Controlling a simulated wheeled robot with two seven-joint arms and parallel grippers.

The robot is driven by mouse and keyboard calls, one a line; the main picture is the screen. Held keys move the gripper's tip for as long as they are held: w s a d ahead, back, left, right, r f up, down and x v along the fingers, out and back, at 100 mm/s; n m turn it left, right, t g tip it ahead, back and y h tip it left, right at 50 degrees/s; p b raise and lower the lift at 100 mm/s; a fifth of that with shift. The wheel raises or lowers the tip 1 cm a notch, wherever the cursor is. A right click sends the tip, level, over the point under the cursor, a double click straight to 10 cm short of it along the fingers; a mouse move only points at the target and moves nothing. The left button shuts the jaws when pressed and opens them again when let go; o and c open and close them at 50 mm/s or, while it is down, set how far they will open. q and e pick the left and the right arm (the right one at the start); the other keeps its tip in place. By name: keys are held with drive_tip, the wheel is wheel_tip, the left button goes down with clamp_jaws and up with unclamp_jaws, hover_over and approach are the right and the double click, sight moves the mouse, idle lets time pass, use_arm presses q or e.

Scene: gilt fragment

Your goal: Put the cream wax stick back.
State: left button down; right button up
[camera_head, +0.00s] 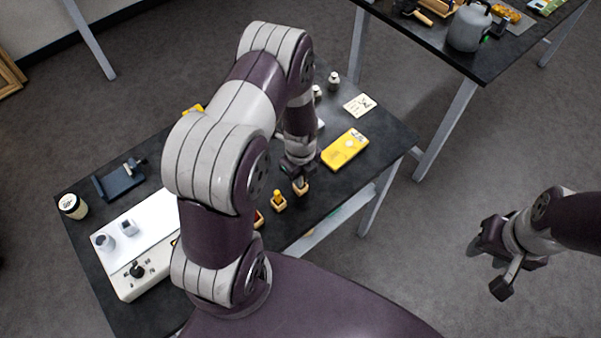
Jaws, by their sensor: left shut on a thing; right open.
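My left gripper (299,176) points down at the right front part of the dark table (330,192). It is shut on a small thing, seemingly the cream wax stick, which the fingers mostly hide. A small pale wooden block (301,188) is right under the fingertips; I cannot tell whether the stick touches it or is in it. A similar block with a yellow stick (279,201) stands just to the left, and a third with a red top (258,218) is partly hidden by my arm. My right gripper (488,267) is open and empty over the floor at the right.
A yellow box (345,149) and a note card (360,105) lie right of and behind the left gripper. A white machine (130,245), a blue-grey tool (120,181) and a jar (72,206) are at the left. A second table (420,38) stands behind.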

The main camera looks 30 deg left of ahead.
use_arm(q)
drive_tip(key=shift+s, duration=0.1)
drive_tip(key=shift+f, duration=0.15)
drive_tip(key=c, duration=1.1)
unclamp_jaws()
drive_tip(key=shift+c, duration=0.2)
